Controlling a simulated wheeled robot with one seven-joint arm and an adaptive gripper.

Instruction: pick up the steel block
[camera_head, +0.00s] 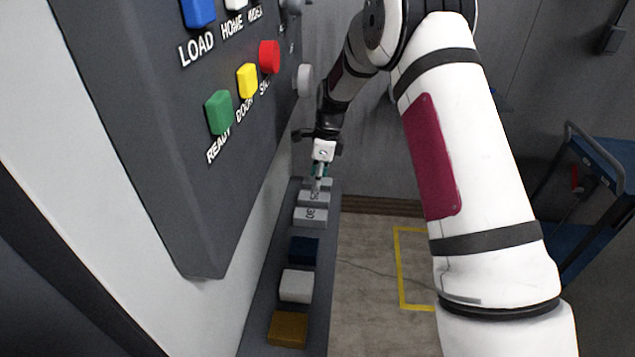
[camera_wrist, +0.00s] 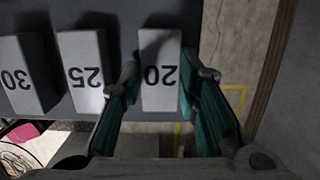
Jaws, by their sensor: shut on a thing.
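A light grey block marked 20 (camera_wrist: 160,72) sits between the teal-padded fingers of my gripper (camera_wrist: 168,80) in the wrist view. The gripper is shut on this block, with one finger on each side. In the head view my gripper (camera_head: 319,174) is at the far end of the grey ledge, and the block is mostly hidden there. Similar grey blocks marked 25 (camera_wrist: 84,68) and 30 (camera_wrist: 20,72) stand beside it in a row. No label names any block as steel; the numbered ones look pale grey.
Nearer on the ledge (camera_head: 255,325) lie a dark blue block (camera_head: 303,250), a white block (camera_head: 296,286) and a brown-gold block (camera_head: 287,329). A button panel (camera_head: 190,170) overhangs at left. Open floor (camera_head: 370,290) lies right; a blue cart (camera_head: 600,190) stands farther right.

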